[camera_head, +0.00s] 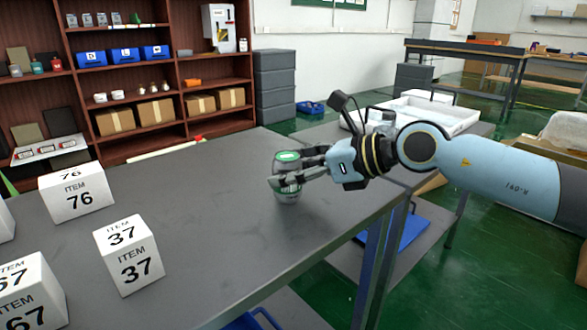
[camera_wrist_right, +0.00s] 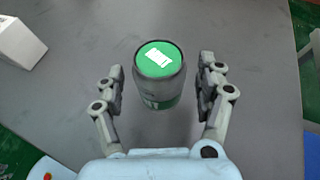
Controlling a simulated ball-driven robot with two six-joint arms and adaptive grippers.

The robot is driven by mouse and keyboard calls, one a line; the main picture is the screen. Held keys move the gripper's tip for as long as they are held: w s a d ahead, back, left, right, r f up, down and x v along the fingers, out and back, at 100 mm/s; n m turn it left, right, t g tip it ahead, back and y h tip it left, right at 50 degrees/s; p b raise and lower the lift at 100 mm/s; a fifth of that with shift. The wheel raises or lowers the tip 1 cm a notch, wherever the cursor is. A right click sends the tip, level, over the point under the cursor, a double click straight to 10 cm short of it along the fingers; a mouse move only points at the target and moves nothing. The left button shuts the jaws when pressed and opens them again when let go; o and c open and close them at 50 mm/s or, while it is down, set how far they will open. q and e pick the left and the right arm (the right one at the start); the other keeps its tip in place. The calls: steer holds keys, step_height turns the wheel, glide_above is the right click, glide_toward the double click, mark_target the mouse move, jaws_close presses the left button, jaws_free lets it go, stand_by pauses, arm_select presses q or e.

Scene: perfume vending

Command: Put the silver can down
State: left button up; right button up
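The silver can (camera_head: 288,196) has a green top and stands upright on the grey table (camera_head: 205,220), near its right edge. In the right wrist view the can (camera_wrist_right: 160,62) shows its green lid with a white mark. My right gripper (camera_head: 279,172) reaches in from the right with its fingers around the can's sides. In the right wrist view the fingers of this gripper (camera_wrist_right: 162,75) are spread, with a gap on each side of the can. The fingers hide part of the can in the head view. My left gripper is not in view.
White boxes marked 76 (camera_head: 76,193) and 37 (camera_head: 128,255) stand on the left of the table, with another box (camera_head: 30,297) at the lower left. The table between them and the can is clear. A white tray (camera_head: 430,114) lies behind my right arm.

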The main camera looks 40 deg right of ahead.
steer(key=shift+r, duration=0.25)
steer(key=p+v, duration=0.8)
steer(key=v, duration=0.4)
steer(key=shift+p, duration=0.35)
steer(key=shift+f, duration=0.15)
